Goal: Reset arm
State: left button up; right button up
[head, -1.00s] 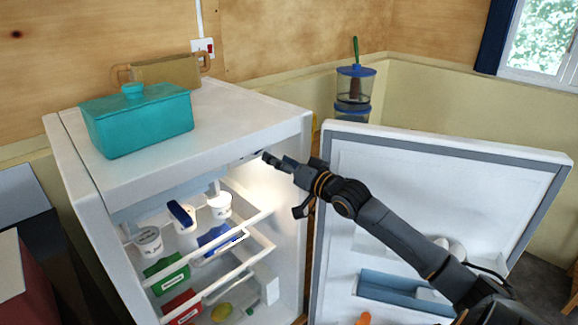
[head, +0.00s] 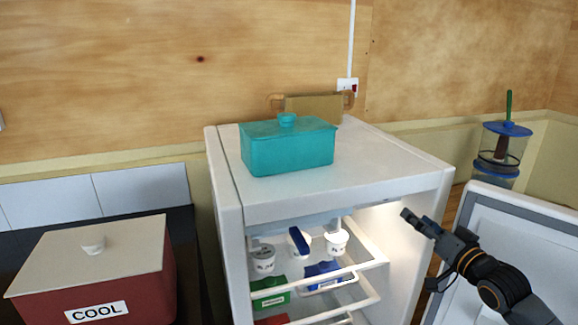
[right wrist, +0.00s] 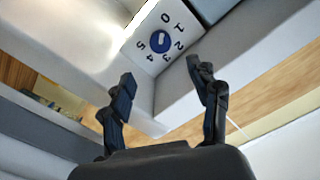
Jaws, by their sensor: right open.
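My right gripper (head: 422,250) is in front of the right side of the open white fridge (head: 330,205), near its door edge. In the right wrist view its two fingers (right wrist: 165,95) are spread with nothing between them. Beyond them is a white panel with a blue dial (right wrist: 160,42) marked with numbers. The fridge door (head: 510,235) stands open at the right. My left gripper is not in view.
A teal lidded box (head: 290,150) and a tan handled tray (head: 315,106) sit on the fridge. White tubs (head: 263,258) and a green pack (head: 270,292) are inside. A red COOL box (head: 95,275) stands left. A blue-lidded jar (head: 502,150) is behind the door.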

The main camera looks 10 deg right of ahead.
jog(key=s+a+f+n+g, duration=0.2)
jog(key=s+a+f+g, duration=0.35)
jog(key=f, duration=0.55)
jog(key=s+a+f+n+g, duration=0.2)
jog(key=s+a+f, duration=0.55)
jog(key=f, duration=0.35)
jog(key=s+a+f+n+g+h, duration=0.1)
jog(key=s+a+f+n+g, duration=0.15)
jog(key=s+a, duration=0.45)
jog(key=s+a+f+n+g, duration=0.1)
jog(key=s+a+f+g, duration=0.25)
jog(key=s, duration=0.75)
notch_tip(320, 180, down, 25)
jog(key=s+g, duration=0.1)
jog(key=g, duration=0.1)
jog(key=s+d+f+g, duration=0.1)
jog(key=s+d+f, duration=0.2)
jog(key=s+f, duration=1.4)
jog(key=shift+s+f+h, duration=0.15)
jog(key=shift+s+h, duration=0.1)
jog(key=shift+h, duration=0.05)
